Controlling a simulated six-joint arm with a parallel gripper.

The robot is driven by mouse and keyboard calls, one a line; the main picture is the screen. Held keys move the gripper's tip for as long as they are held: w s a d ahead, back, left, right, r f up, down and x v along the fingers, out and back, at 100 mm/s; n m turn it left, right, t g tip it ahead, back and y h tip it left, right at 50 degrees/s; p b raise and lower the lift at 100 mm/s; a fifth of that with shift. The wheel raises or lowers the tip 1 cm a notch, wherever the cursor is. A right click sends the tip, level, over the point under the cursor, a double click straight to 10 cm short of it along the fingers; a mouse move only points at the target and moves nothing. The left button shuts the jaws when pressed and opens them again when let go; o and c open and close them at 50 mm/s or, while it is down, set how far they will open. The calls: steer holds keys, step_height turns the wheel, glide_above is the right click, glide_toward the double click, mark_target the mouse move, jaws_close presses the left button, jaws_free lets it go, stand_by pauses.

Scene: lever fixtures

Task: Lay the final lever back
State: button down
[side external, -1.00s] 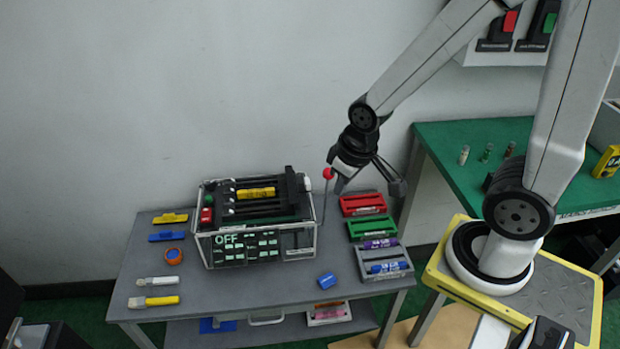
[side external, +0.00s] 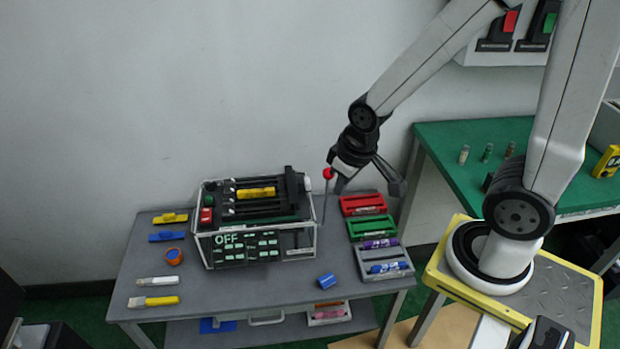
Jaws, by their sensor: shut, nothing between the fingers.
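The lever fixture (side external: 256,254) is a dark box in a clear frame on the grey table, with "OFF" on its front. Its top has black slots, a yellow label (side external: 256,193), a red button and a white knob. A thin lever with a red ball knob (side external: 328,174) stands nearly upright at the box's right side. My gripper (side external: 340,184) is shut and empty, right by the red knob and the lever's upper rod. I cannot tell whether it touches the lever. Its fingertips are partly hidden by the gripper's own body.
Red, green and grey trays (side external: 362,205) with markers stand at the table's right side. A green table (side external: 480,150) stands behind right.

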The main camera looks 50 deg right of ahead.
mark_target(332, 178)
steer(key=c, duration=0.6)
jaws_free()
steer(key=shift+w, duration=0.1)
steer(key=o, duration=0.3)
steer(key=shift+w+f, duration=0.15)
steer(key=shift+w, duration=0.1)
steer(key=shift+o, duration=0.5)
steer(key=w+d+f+m+t, duration=0.1)
steer(key=w+f+t, duration=0.2)
steer(key=w, duration=0.3)
steer(key=shift+w+d, duration=0.2)
steer(key=shift+d, duration=0.2)
steer(key=w+d+f+m+t+h, duration=0.4)
steer(key=w+d+f+t, duration=0.3)
steer(key=w+d, duration=0.1)
steer(key=shift+s+d+f+m+t+h, duration=0.2)
steer(key=shift+s+d+f+t+h, duration=0.35)
steer(key=shift+s+d+f+h, duration=0.4)
steer(key=shift+s+d+f+m+t+h, duration=0.2)
steer(key=shift+s+d+f+t+h, duration=0.4)
steer(key=shift+s+f, duration=0.55)
steer(key=shift+s+d+f+m+t+h, duration=0.2)
steer(key=shift+s+d+f+t+h, duration=0.25)
steer(key=shift+s+d+f+h, duration=0.4)
steer(key=shift+s+a+f, duration=0.1)
steer(key=shift+s+a, duration=0.05)
steer(key=shift+s, duration=0.05)
